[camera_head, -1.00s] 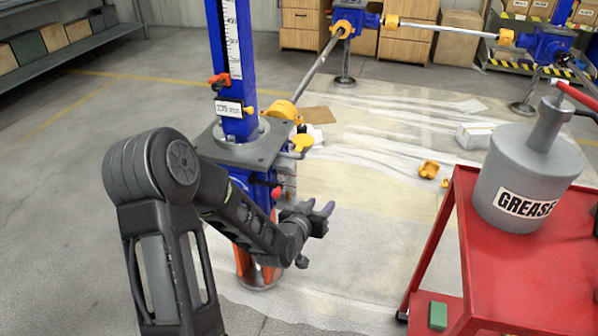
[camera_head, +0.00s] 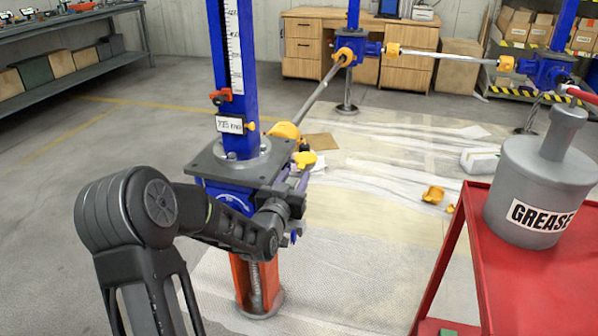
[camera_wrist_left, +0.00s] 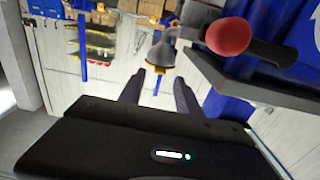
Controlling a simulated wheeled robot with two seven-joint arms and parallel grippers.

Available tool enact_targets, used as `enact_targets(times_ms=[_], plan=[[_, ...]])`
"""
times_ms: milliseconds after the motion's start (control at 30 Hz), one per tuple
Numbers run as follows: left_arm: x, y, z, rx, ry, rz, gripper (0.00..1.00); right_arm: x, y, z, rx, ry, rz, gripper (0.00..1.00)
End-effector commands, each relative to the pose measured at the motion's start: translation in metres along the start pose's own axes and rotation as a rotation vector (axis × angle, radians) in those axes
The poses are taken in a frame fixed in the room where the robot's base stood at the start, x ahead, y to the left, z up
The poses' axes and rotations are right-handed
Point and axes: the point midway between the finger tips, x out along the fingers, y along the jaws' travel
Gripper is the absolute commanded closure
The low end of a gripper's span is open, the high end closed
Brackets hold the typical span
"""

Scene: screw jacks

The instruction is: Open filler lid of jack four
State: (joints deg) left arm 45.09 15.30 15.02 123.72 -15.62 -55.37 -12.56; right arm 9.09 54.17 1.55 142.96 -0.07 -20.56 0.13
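The nearest blue jack (camera_head: 222,192) stands upright on an orange screw base, with a grey top plate. Its label is too small to read, so I cannot confirm it is jack four. A yellow cap (camera_head: 304,158) shows at the plate's right side; I cannot tell whether it is the filler lid. My left gripper (camera_head: 293,177) is at the housing's right side, just below this cap, fingers apart and empty. In the left wrist view, the open fingers (camera_wrist_left: 160,76) point toward a grey cone-shaped part (camera_wrist_left: 162,52), and a red knob (camera_wrist_left: 228,36) is right of them. My right gripper is out of view.
A red cart (camera_head: 480,250) with a grey grease can (camera_head: 540,185) stands at the right. A shaft (camera_head: 320,92) runs from the jack to another blue jack (camera_head: 350,60) behind. Plastic sheeting (camera_head: 400,165) covers the floor, with loose yellow parts (camera_head: 433,195) on it.

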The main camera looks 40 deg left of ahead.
Motion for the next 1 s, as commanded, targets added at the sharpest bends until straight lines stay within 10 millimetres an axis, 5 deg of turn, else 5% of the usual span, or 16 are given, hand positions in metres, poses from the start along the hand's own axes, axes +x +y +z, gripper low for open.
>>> enact_targets(times_ms=[233,600,1000], plan=[[0.034,0.000,0.001,-0.001,0.000,0.000,0.60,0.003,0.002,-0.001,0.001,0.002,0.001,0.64],[0.040,0.000,0.000,-0.001,-0.001,0.000,0.61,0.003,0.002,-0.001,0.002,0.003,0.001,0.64],[0.040,0.000,0.000,-0.001,-0.001,0.000,0.94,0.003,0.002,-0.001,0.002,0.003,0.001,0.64]])
